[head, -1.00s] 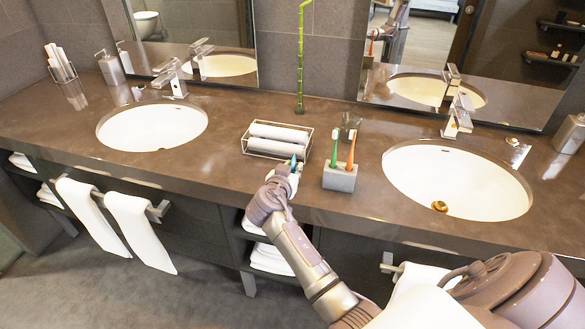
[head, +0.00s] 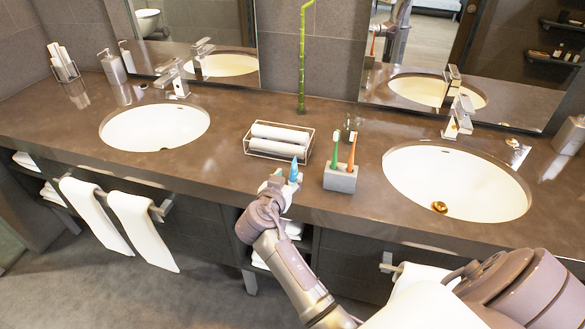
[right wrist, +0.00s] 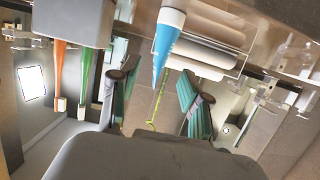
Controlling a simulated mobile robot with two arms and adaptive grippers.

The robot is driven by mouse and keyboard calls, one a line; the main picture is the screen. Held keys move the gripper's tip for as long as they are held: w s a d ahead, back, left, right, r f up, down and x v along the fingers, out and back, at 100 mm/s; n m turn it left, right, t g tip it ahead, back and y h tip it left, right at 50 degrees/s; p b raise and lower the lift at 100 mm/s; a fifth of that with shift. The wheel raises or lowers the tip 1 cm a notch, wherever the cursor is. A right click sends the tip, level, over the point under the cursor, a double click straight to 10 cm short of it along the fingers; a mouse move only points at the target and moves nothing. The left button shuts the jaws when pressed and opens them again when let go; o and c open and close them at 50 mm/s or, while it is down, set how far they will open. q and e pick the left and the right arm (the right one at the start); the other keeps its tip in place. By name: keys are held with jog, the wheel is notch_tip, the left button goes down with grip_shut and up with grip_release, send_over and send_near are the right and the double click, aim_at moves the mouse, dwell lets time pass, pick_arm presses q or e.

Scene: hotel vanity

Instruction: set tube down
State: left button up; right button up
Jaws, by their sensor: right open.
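The tube (head: 294,170), blue and white, stands upright at the counter's front edge, just left of the toothbrush holder. My right gripper (head: 285,179) is open right in front of it, on the near side. In the right wrist view, which is upside down, the tube (right wrist: 168,38) shows its white part at the top and its blue tapered end pointing down the picture. The open fingers (right wrist: 158,100) lie on either side of its line, with a gap to each. The tube's foot is cut off there and partly hidden by the gripper in the head view. My left gripper is out of view.
A grey holder (head: 341,179) with a green and an orange toothbrush stands close right of the tube. A wire tray (head: 277,153) of rolled white towels lies behind it. Sinks (head: 155,127) (head: 455,183) are set left and right. The counter between tray and left sink is clear.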

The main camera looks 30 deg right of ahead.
jog(key=v, duration=0.6)
jog(key=s+a+f+n+y, duration=0.1)
jog(key=a+f+n+y, duration=0.25)
jog(key=f, duration=0.65)
jog(key=s+a+f+n+y, duration=0.2)
jog(key=f+n, duration=0.2)
jog(key=f, duration=0.7)
jog(key=s+a+f+n+g+y, duration=0.3)
jog(key=s+f, duration=0.5)
jog(key=f, duration=0.6)
jog(key=s+d+f+g+y, duration=0.1)
jog(key=s+f, duration=0.4)
jog(key=s, duration=0.6)
jog(key=s+d+f+n+g+y, duration=0.1)
jog(key=s+f, duration=0.5)
jog(key=s, duration=0.6)
jog(key=s+d+f+n+g+y, duration=0.1)
jog(key=s+f+g, duration=0.2)
jog(key=s+f, duration=0.3)
jog(key=s, duration=0.5)
jog(key=shift+s, duration=0.35)
